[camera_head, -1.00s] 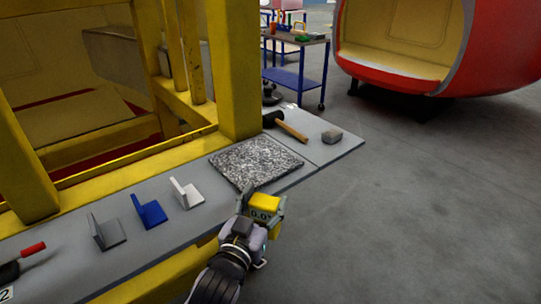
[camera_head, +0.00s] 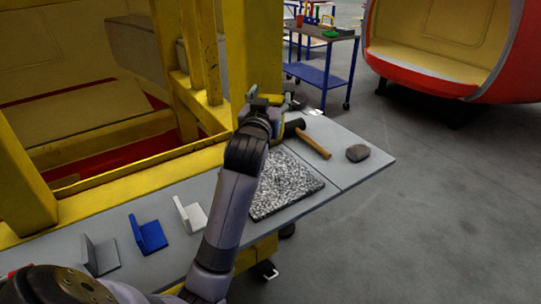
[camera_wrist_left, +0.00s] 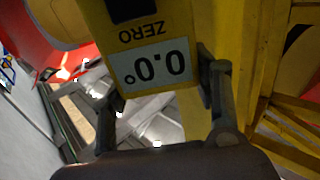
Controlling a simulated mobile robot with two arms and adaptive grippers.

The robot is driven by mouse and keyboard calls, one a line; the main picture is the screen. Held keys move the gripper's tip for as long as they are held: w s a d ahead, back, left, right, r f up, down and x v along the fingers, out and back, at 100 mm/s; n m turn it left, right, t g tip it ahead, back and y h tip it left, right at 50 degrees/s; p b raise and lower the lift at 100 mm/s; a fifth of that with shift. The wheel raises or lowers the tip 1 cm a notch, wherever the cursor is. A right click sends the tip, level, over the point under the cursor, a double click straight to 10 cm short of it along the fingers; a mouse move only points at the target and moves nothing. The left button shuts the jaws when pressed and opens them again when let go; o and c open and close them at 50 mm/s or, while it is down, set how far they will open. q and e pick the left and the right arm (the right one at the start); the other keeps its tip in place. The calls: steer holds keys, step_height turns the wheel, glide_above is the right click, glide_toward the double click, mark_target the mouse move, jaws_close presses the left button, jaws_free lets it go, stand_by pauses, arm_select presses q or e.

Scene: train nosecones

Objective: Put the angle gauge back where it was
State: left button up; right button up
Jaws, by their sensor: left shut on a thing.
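The angle gauge (camera_wrist_left: 165,30) is a yellow block with a pale display reading 0.0° and the word ZERO. It fills the upper middle of the left wrist view, upside down. My left gripper (camera_head: 264,98) is shut on it, with one finger on each side. In the head view the gripper is above the far part of the bench, in front of the yellow post. There the gauge is mostly hidden by the gripper and hard to tell from the post. My right gripper is not in view.
The grey bench (camera_head: 340,180) carries a speckled stone plate (camera_head: 290,188), a hammer (camera_head: 312,142), a grey stone (camera_head: 357,153), and white (camera_head: 190,215), blue (camera_head: 148,235) and grey (camera_head: 101,256) angle brackets. A yellow post (camera_head: 241,50) rises close behind the gripper. Open floor lies right.

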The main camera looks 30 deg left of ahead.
arm_select(q)
step_height(320, 180, down, 10)
steer(key=shift+f, duration=0.25)
step_height(320, 180, down, 4)
steer(key=shift+f+b, duration=0.15)
steer(key=shift+b, duration=0.2)
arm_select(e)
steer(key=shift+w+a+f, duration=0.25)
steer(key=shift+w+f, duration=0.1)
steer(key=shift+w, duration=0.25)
arm_select(q)
steer(key=o, duration=0.9)
steer(key=shift+f, duration=0.15)
steer(key=o, duration=0.4)
steer(key=shift+o, duration=0.2)
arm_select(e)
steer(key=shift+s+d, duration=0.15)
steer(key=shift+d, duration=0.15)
